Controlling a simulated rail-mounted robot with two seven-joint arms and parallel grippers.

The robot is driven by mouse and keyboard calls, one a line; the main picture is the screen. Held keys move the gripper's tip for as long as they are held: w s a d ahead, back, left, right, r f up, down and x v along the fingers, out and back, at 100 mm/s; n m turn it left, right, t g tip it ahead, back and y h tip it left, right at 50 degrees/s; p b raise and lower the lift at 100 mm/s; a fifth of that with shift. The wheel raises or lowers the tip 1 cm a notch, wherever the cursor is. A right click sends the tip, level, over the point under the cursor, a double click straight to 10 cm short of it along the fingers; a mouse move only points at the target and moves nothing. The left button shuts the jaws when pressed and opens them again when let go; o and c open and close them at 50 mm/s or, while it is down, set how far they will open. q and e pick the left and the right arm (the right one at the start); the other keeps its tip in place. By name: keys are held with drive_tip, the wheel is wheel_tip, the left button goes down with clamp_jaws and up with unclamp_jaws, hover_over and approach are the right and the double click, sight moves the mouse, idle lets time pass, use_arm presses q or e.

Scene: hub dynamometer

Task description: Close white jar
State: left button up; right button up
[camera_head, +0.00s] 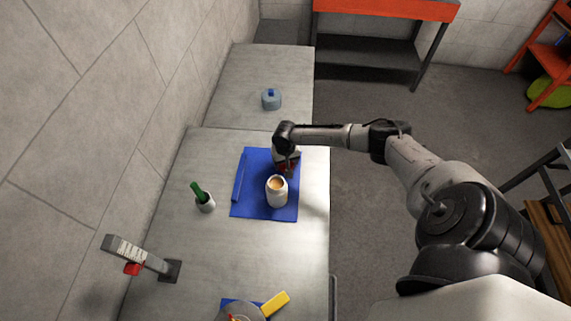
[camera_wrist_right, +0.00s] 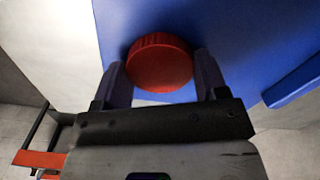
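The white jar (camera_head: 277,192) stands upright on the blue mat (camera_head: 251,165), its mouth uncovered and showing brownish contents. A round red lid with a ridged edge (camera_wrist_right: 160,63) lies on the mat in the right wrist view. In the head view only a little red (camera_head: 287,168) shows under my right gripper (camera_head: 286,166), just behind the jar. In the wrist view my right gripper (camera_wrist_right: 162,68) is open, with one finger on each side of the lid. Whether the fingers touch it is hard to tell. My left gripper is not in view.
A blue strip (camera_head: 238,184) lies along the mat's left side. A small pot with a green item (camera_head: 204,201) stands left of it. A lever device (camera_head: 145,258) is at the front left, a yellow-handled item (camera_head: 275,304) at the front, and a blue-grey container (camera_head: 271,100) behind.

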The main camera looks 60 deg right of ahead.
drive_tip(key=c, duration=0.4)
drive_tip(key=shift+o, duration=0.2)
drive_tip(key=shift+r, duration=0.1)
drive_tip(key=shift+r, duration=0.6)
wheel_tip(320, 180, up, 3)
drive_tip(key=shift+f+p, duration=0.1)
drive_tip(key=shift+p, duration=0.3)
drive_tip(key=s+d+r+p, duration=0.1)
drive_tip(key=s+r+p, duration=0.1)
drive_tip(key=s+r, duration=0.4)
drive_tip(key=s, duration=0.5)
drive_tip(key=shift+s+d+r, duration=0.25)
drive_tip(key=shift+d+r, duration=0.05)
drive_tip(key=shift+r, duration=0.1)
